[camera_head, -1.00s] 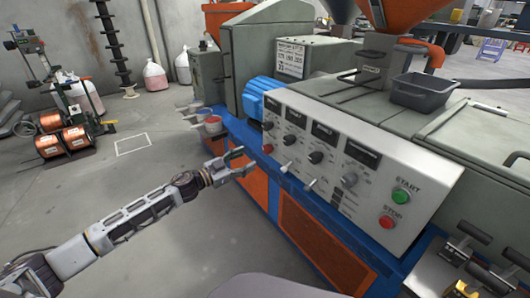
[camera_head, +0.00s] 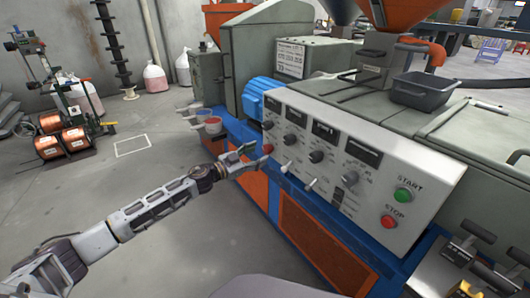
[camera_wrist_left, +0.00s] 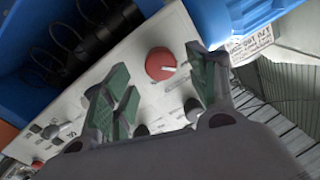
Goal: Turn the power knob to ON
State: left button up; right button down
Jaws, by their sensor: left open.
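The red power knob (camera_head: 268,148) sits at the lower left end of the white control panel (camera_head: 411,222). In the left wrist view the red knob (camera_wrist_left: 160,64) shows a pale pointer line; I cannot read its setting. My left gripper (camera_head: 256,155) is beside the knob in the head view. In the left wrist view the left gripper (camera_wrist_left: 165,88) is open, with green-padded fingers to either side of the knob. I cannot tell whether they touch it. My right gripper is not in view.
Black knobs and small levers (camera_head: 286,167) line the panel to the right. A green start button (camera_head: 403,195) and a red stop button (camera_head: 388,221) are at the right end. A blue motor (camera_head: 258,97) stands behind the panel's left end.

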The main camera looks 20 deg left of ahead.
aim_at(264, 151)
pick_arm(q)
jog(key=shift+b+x, duration=0.45)
jog(key=shift+x, duration=1.75)
jog(key=shift+c, duration=0.5)
jog(key=c, duration=0.9)
